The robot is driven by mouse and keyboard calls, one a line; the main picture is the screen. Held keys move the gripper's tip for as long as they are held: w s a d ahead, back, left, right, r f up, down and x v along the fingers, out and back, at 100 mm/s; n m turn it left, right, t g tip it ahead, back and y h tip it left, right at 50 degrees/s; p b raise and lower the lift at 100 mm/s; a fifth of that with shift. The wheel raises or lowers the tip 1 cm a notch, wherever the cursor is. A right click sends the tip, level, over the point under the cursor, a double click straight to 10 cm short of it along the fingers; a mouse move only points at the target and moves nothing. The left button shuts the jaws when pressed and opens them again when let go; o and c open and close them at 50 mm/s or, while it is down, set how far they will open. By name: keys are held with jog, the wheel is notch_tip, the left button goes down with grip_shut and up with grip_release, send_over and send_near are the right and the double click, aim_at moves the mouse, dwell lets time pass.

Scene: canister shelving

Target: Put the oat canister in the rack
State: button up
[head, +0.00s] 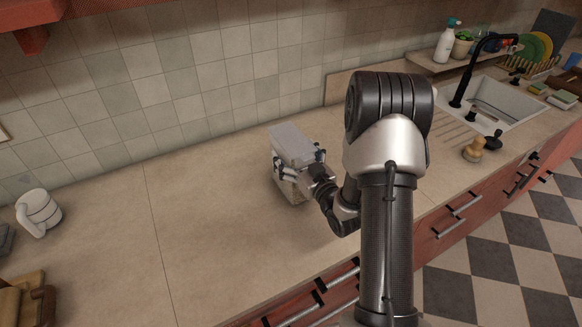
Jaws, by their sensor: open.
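A box-shaped canister (291,143) with a pale grey lid stands upright on the counter near the tiled wall. Tan contents show low in its clear body; I cannot read a label. My gripper (297,167) is at the canister's front side, with its open fingers around the body below the lid. I cannot tell whether the fingers touch it. My gripper and wrist hide part of the canister's right side. No canister rack is clearly visible.
A red wooden piece (32,36) hangs at the top left. The counter (215,225) between is clear. At the right are a sink (505,98), a black faucet (468,75) and a wooden-handled brush (474,149).

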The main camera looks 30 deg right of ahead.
jog(key=shift+w, duration=0.2)
jog(key=shift+c, duration=0.6)
jog(key=shift+r, duration=0.1)
grip_shut()
dwell(0.4)
